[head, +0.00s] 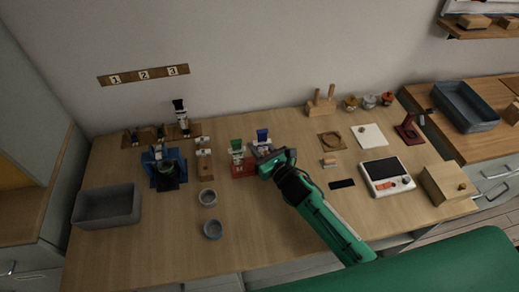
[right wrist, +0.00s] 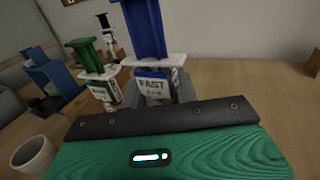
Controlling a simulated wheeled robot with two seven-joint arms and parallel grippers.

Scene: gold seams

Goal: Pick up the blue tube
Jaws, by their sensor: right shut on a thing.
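The blue tube (head: 263,135) stands upright near the middle of the table in the head view, with a white lower part. In the right wrist view the blue tube (right wrist: 148,28) rises tall, with a white label reading "FAST". My right gripper (head: 266,155) reaches it from the front right. In the right wrist view my right gripper (right wrist: 158,93) is shut on the tube, its grey fingers on either side of the labelled part. The tube's lower end is hidden, so I cannot tell whether it is clear of the table. My left gripper is not in view.
A scale (head: 386,177) lies right. The table's front middle is clear.

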